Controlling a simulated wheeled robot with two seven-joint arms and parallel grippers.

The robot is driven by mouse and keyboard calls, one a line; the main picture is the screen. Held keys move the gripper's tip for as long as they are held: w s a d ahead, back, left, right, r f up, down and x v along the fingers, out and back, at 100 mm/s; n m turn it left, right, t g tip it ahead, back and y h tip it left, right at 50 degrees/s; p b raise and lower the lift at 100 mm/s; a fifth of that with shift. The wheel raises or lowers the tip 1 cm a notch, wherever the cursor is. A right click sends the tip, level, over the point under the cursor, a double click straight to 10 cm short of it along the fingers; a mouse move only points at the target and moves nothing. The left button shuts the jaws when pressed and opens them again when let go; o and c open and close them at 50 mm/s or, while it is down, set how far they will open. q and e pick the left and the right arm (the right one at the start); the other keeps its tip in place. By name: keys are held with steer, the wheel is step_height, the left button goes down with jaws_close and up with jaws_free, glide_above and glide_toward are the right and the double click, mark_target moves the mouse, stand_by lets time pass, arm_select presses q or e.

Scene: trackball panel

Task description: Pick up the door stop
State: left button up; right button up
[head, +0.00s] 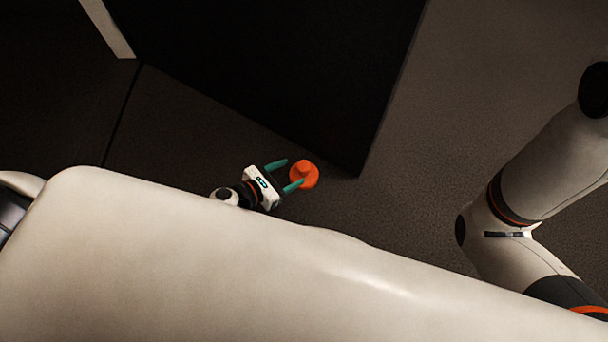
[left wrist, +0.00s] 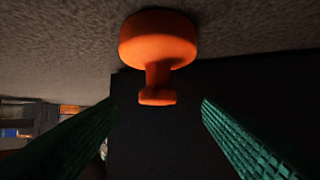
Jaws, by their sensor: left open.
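The door stop (head: 304,174) is an orange round piece with a wide base and a narrower knob. In the head view it is on the dark floor by the lower corner of a black panel. My left gripper (head: 287,174) is open, its two green fingers pointing at the door stop, with the lower finger's tip overlapping its edge in this view. In the left wrist view the door stop (left wrist: 157,45) shows at top centre, its knob between the lines of the spread green fingers. I cannot tell whether a finger touches it. My right gripper is not in view.
A large black panel (head: 285,65) stands just behind the door stop, its lower corner close by. Open grey-brown floor (head: 480,90) lies to the right of it. A pale post (head: 108,27) is at the upper left.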

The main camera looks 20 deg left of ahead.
mark_target(302, 167)
arm_select(q)
steer(key=b+x, duration=0.1)
steer(key=x, duration=0.5)
steer(key=shift+d+r+b, duration=0.1)
steer(key=shift+d+b, duration=0.05)
steer(key=shift+b, duration=0.15)
jaws_close()
steer(key=shift+r, duration=0.15)
